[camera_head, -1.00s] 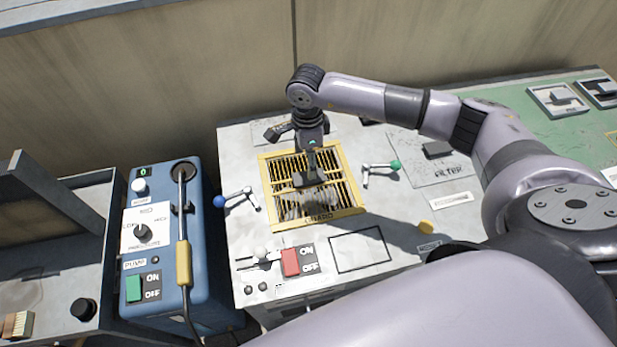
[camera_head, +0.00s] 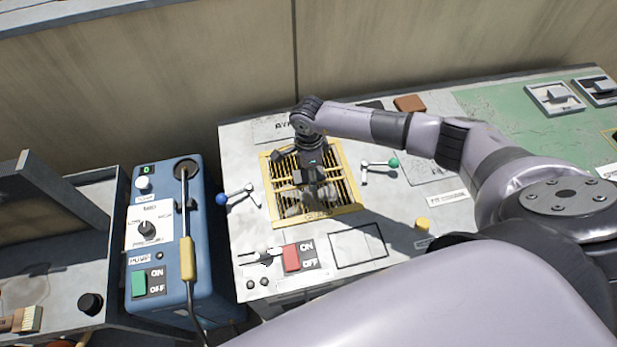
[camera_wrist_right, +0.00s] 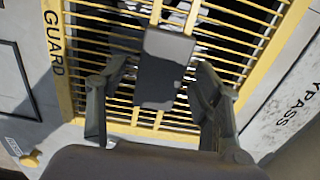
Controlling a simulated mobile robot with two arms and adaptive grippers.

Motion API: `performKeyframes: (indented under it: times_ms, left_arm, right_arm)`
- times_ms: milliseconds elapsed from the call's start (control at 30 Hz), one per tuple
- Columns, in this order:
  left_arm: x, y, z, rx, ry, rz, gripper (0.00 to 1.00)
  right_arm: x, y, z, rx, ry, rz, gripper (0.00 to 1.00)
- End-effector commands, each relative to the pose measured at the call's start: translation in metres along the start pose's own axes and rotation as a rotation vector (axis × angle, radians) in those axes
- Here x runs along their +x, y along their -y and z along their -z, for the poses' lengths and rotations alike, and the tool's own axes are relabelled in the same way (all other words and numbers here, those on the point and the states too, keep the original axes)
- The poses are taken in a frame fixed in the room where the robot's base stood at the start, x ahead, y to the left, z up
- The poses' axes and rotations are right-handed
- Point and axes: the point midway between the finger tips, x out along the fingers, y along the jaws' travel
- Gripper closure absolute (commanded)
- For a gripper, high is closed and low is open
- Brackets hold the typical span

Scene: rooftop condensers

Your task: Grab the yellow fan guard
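The yellow fan guard (camera_head: 354,194) is a barred yellow frame marked GUARD, lying flat on the light grey unit top. A dark grey block (camera_wrist_right: 162,65), seemingly its handle, stands at its middle in the right wrist view, where the guard (camera_wrist_right: 62,90) also shows. My right gripper (camera_head: 311,190) is above the guard, pointing down and covering part of it. In the wrist view my right gripper (camera_wrist_right: 160,88) is open, its fingers on either side of the block with gaps showing. Whether the fingertips reach below the block's top is unclear. My left gripper is out of view.
A green-knobbed lever (camera_head: 393,163) stands right of the guard and a blue-knobbed lever (camera_head: 222,199) left. A red ON/OFF switch (camera_head: 291,258) and yellow button (camera_head: 423,224) are in front. A blue pump box (camera_head: 165,225) stands left. The outlined rectangle (camera_head: 358,245) is empty.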

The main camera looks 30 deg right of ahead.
Motion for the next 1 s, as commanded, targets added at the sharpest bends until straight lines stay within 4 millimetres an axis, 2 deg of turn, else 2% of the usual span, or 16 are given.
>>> performKeyframes:
  times_ms: [67,833,1000]
  left_arm:
    - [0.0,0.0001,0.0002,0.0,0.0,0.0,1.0]
    - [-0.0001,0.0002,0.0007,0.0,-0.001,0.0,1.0]
    - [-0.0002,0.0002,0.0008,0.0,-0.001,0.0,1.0]
  right_arm:
    - [-0.0003,0.0001,0.0001,0.0,0.0,0.0,0.48]
    - [-0.0007,0.0001,0.0,0.001,0.0,0.0,0.99]
    - [-0.0015,0.0007,-0.0003,0.001,0.001,0.001,1.0]
